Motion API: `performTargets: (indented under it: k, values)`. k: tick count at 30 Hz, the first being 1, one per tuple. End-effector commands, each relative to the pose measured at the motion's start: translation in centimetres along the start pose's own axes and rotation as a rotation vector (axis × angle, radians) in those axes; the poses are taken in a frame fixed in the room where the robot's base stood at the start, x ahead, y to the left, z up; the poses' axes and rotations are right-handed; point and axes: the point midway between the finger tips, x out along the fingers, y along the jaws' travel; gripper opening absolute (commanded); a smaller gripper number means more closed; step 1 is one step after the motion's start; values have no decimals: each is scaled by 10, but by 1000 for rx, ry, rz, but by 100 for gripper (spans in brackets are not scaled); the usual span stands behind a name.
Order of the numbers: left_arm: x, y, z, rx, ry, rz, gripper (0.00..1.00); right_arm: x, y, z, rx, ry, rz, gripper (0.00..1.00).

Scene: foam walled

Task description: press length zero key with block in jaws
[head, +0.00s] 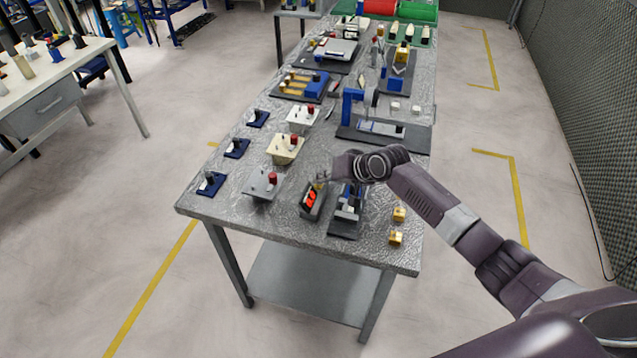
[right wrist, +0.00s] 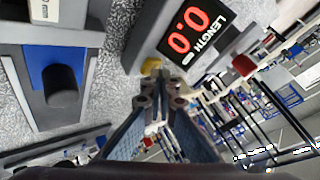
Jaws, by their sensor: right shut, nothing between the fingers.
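The length readout (head: 311,200) is a dark box with red digits near the front of the grey table. In the right wrist view its screen (right wrist: 187,33) reads 0.0 over the word LENGTH. A yellow key (right wrist: 152,65) shows at its end, just beyond my fingertips; I cannot tell whether they touch it. My right gripper (right wrist: 155,84) is shut and empty; it also shows in the head view (head: 322,182). The blue and grey jaw fixture (head: 347,207) stands right of the readout. It also shows in the right wrist view (right wrist: 38,100). I cannot make out a block in its jaws.
Two brass blocks (head: 397,238) lie near the table's front right. A grey box with a red knob (head: 263,185) stands left of the readout. More fixtures, including a blue-posted one (head: 378,129), fill the table (head: 290,244) behind. Its front strip is clear.

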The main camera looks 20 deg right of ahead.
Motion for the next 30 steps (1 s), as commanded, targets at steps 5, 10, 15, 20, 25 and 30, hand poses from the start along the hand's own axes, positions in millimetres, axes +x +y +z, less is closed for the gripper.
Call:
performTargets:
  k: [5, 10, 15, 20, 25, 30]
  values:
    - [-14, 0, -1, 0, 0, 0, 36, -9, -6, -6, 1, -1, 1, 0]
    - [-16, 0, -1, 0, 0, 0, 36, -10, -7, -7, 1, -1, 1, 0]
    - [-15, 0, -1, 0, 0, 0, 36, -10, -7, -7, 0, 0, 0, 0]
    - [-19, 0, -2, 0, 0, 0, 36, -13, -9, -9, 0, 0, 0, 0]
    - [-36, 0, -3, 0, 0, 0, 36, -24, -18, -18, 0, 0, 0, 0]
    - [-52, -1, -5, -1, 0, 0, 36, -37, -27, -26, 0, 0, 0, 0]
